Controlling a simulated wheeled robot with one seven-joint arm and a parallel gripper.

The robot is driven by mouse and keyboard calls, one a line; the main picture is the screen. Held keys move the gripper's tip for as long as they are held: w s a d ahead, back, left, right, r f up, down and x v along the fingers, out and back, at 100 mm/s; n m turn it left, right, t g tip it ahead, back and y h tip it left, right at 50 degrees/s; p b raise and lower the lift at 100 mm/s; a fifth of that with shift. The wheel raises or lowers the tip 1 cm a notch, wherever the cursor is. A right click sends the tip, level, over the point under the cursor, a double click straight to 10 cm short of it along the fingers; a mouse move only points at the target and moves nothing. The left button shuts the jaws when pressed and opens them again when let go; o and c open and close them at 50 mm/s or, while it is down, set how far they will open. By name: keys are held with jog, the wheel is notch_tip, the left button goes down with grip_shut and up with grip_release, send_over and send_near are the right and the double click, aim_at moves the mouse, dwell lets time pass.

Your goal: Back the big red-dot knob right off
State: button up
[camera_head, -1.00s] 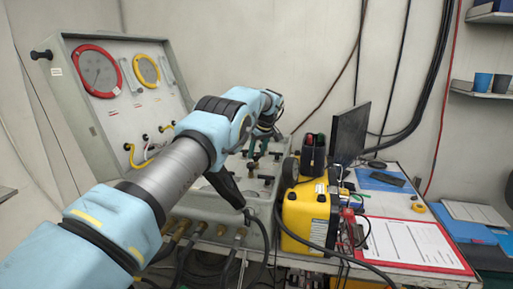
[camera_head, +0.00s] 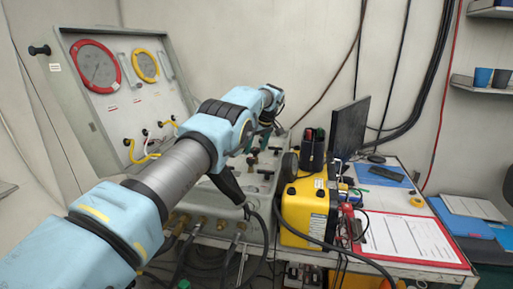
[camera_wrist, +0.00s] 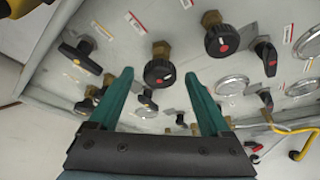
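In the wrist view, a round black knob (camera_wrist: 160,72) on a brass stem lies between my fingertips in the picture and shows a small red mark. A second round black knob (camera_wrist: 223,41) with a clearer red dot is up and right of it, outside my right finger. I cannot tell which is the big one. My gripper (camera_wrist: 158,76) is open, with teal fingers spread and nothing held. Contact with the nearer knob cannot be made out. In the head view my gripper (camera_head: 264,132) is over the panel's lower face, and my arm hides most of the knobs.
Black lever handles flank the knobs, one at left (camera_wrist: 79,50) and one with a red dot at right (camera_wrist: 266,57). Small gauges (camera_wrist: 231,86) are at the right. A yellow case (camera_head: 308,212) and a monitor (camera_head: 349,127) stand right of the panel. Hoses hang below.

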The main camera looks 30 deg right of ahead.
jog(key=b+v, duration=0.3)
jog(key=v, duration=0.7)
jog(key=shift+r, duration=0.4)
jog(key=shift+f, duration=0.1)
jog(key=w+a+m+g+h+b, duration=0.4)
jog(key=a+m+h+b, duration=0.15)
jog(key=m, duration=1.25)
jog(key=shift+y, duration=0.35)
jog(key=p+x, duration=0.1)
jog(key=x, duration=0.9)
jog(key=shift+w+d+f+p, duration=0.1)
jog(key=shift+d+f+p, duration=0.1)
jog(key=shift+f+p, duration=0.1)
